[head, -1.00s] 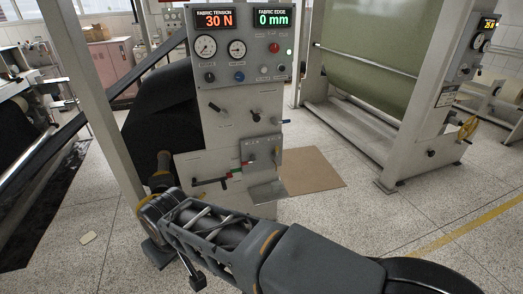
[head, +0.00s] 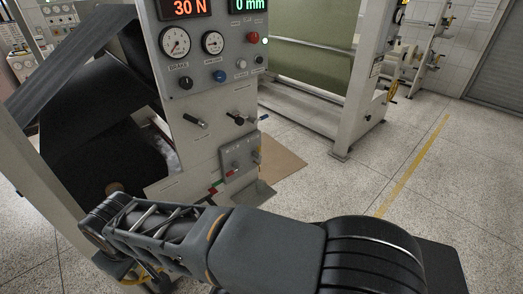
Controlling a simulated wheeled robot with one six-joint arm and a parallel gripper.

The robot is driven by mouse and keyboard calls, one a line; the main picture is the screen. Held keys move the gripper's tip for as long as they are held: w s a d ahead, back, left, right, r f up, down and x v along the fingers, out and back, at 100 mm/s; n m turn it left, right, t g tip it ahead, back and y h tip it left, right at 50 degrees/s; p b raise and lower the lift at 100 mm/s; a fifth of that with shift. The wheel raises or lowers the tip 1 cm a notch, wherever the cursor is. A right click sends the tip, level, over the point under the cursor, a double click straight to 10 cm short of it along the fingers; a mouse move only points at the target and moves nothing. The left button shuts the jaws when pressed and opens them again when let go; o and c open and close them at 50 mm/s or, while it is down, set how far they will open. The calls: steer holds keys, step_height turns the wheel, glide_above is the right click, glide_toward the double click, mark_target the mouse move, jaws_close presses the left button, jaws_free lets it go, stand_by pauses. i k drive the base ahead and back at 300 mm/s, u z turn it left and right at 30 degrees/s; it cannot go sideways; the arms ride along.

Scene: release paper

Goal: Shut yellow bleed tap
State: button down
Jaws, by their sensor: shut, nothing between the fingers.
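On the grey machine cabinet ahead of me is a small valve plate (head: 231,158) with short handles. At its right edge is a small handle (head: 257,156) that looks yellowish; it is too small to tell its exact position. A red and green lever (head: 214,187) is low on the cabinet's front, left of the plate. My arm crosses the lower part of the view, below and in front of the cabinet. My gripper is not seen; my own arm links and the frame edge hide its end.
Dark knobs (head: 194,120) and a blue-ended handle (head: 263,118) stick out above the plate. Gauges (head: 174,41) and tension displays sit higher. Brown board (head: 285,160) lies on the floor to the right. A second machine (head: 360,90) stands behind. Speckled floor at right is clear.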

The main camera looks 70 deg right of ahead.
mark_target(257, 155)
steer(key=z, duration=0.9)
steer(key=i, duration=0.8)
steer(key=z, duration=0.9)
